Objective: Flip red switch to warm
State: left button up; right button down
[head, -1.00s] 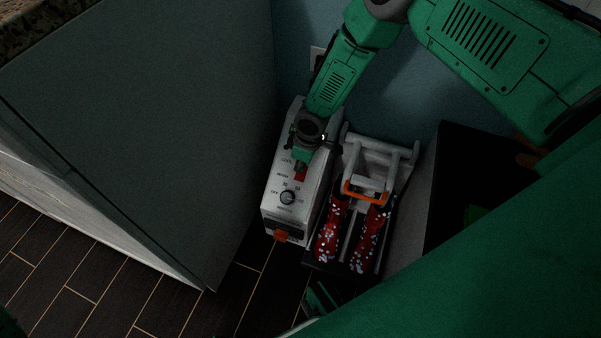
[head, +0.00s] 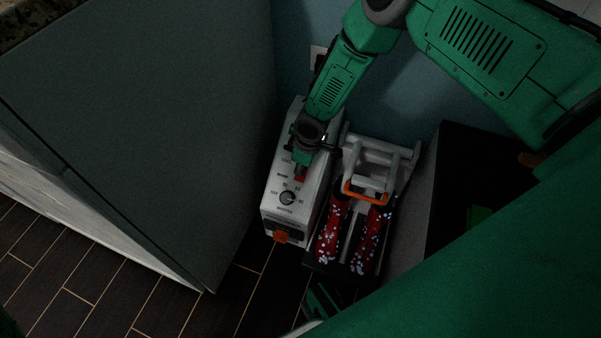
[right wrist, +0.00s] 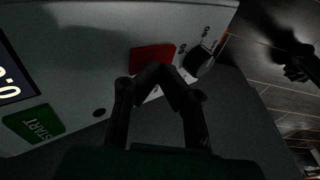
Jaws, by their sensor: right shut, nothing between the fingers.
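A red switch (head: 300,176) is on the front panel of a white machine (head: 277,222), above its black dial (head: 287,198). My right gripper (head: 302,168) is at the panel, just above the switch, and hides part of it. In the right wrist view, the red switch (right wrist: 150,57) lies just beyond the fingertips of the right gripper (right wrist: 157,76). The fingers are together with nothing between them. I cannot tell whether they touch the switch. The dial also shows in the right wrist view (right wrist: 197,60).
A rack with red, white-spotted boots (head: 330,235) and an orange bar stands right of the machine. A grey cabinet (head: 150,130) is close on its left. A wall is behind. A green START button (right wrist: 34,122) and display (right wrist: 14,76) are on the panel.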

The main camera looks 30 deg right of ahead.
jog(key=shift+f+b, duration=0.3)
jog(key=shift+f, duration=0.35)
dwell(0.4)
jog(key=shift+r+p, duration=2.85)
jog(key=shift+r, duration=0.7)
